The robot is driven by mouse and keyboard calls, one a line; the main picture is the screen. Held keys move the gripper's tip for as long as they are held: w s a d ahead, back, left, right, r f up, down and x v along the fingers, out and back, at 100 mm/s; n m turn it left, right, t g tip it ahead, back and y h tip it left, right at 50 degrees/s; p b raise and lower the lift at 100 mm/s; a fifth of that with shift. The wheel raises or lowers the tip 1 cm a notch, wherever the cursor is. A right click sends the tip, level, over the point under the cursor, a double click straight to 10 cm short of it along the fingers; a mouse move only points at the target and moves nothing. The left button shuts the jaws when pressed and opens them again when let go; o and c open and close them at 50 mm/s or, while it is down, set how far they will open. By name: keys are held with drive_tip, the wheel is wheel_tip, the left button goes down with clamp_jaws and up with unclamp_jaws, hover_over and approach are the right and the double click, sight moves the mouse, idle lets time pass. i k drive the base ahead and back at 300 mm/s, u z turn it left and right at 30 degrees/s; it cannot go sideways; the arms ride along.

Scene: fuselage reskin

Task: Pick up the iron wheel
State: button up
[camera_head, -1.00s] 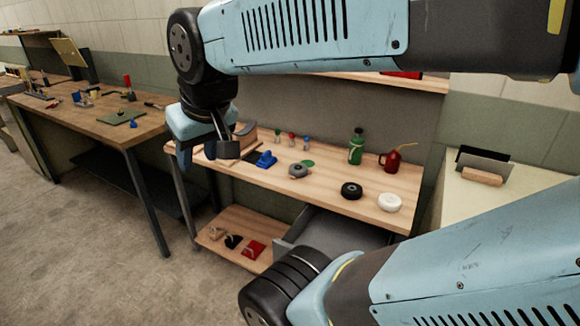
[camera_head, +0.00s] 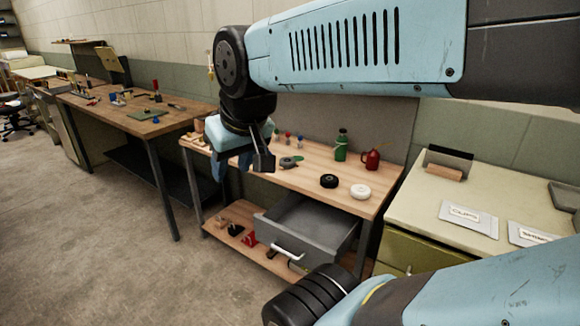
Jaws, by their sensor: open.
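Three wheel-like discs lie on the wooden workbench top (camera_head: 310,178). A grey disc (camera_head: 288,162), which looks most like the iron wheel, lies left of the others with something green beside it. A black wheel (camera_head: 329,181) lies to its right, and a white wheel (camera_head: 360,191) lies nearest the right end. My gripper (camera_head: 243,166) points down, open and empty, at the left part of the bench in the picture. It appears left of the grey disc and apart from it. The gripper and wrist hide part of the bench's left side.
A green bottle (camera_head: 341,145) and a red oil can (camera_head: 372,159) stand at the bench's back. A grey drawer (camera_head: 305,228) stands open below the top. A pale cabinet (camera_head: 420,205) stands at right. A second bench (camera_head: 90,100) stands left, with open floor in front.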

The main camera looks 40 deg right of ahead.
sight(288, 162)
drive_tip(key=z, duration=0.15)
drive_tip(key=i, duration=0.95)
drive_tip(key=z, duration=0.1)
